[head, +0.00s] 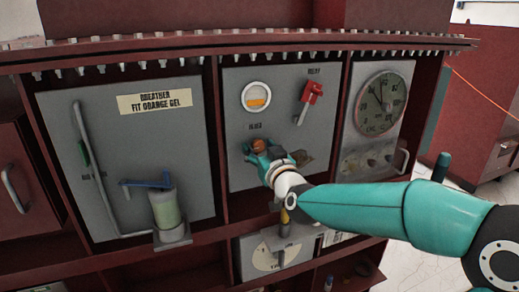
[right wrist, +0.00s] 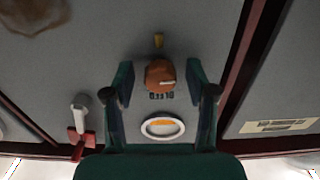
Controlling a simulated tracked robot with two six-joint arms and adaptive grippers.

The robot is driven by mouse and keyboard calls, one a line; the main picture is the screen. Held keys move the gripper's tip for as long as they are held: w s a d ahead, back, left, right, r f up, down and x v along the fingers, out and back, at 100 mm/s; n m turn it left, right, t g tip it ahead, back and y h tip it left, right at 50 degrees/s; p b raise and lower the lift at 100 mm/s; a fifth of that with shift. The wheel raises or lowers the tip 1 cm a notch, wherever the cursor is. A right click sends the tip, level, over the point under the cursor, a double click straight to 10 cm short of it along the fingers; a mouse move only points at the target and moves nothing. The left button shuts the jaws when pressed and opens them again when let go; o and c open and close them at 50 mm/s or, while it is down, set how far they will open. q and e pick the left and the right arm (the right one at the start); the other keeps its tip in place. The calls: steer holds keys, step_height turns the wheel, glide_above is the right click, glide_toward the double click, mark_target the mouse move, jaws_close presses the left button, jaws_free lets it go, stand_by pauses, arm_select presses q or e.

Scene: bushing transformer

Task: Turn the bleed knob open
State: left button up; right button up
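The orange-brown bleed knob (right wrist: 160,75) sits on the grey middle panel (head: 232,90), under its label. In the right wrist view it lies between my right gripper's two fingers (right wrist: 160,82), with a gap visible on each side. A pale mark shows on the knob. In the head view the knob (head: 260,145) is partly hidden by my teal right gripper (head: 262,150), which reaches the panel from the lower right. The right gripper is open and holds nothing. My left gripper is not in view.
The breather (head: 165,208) stands on the left panel, and a large dial (head: 380,103) is on the right.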

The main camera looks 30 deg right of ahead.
jaws_close()
steer(key=shift+f+m+b, duration=0.2)
steer(key=shift+m+b, duration=0.2)
steer(key=shift+b, duration=0.5)
steer(key=shift+r, duration=0.25)
steer(key=shift+o, duration=0.7)
jaws_free()
steer(key=shift+s, duration=0.1)
steer(key=v, duration=1.1)
steer(key=shift+s, duration=0.35)
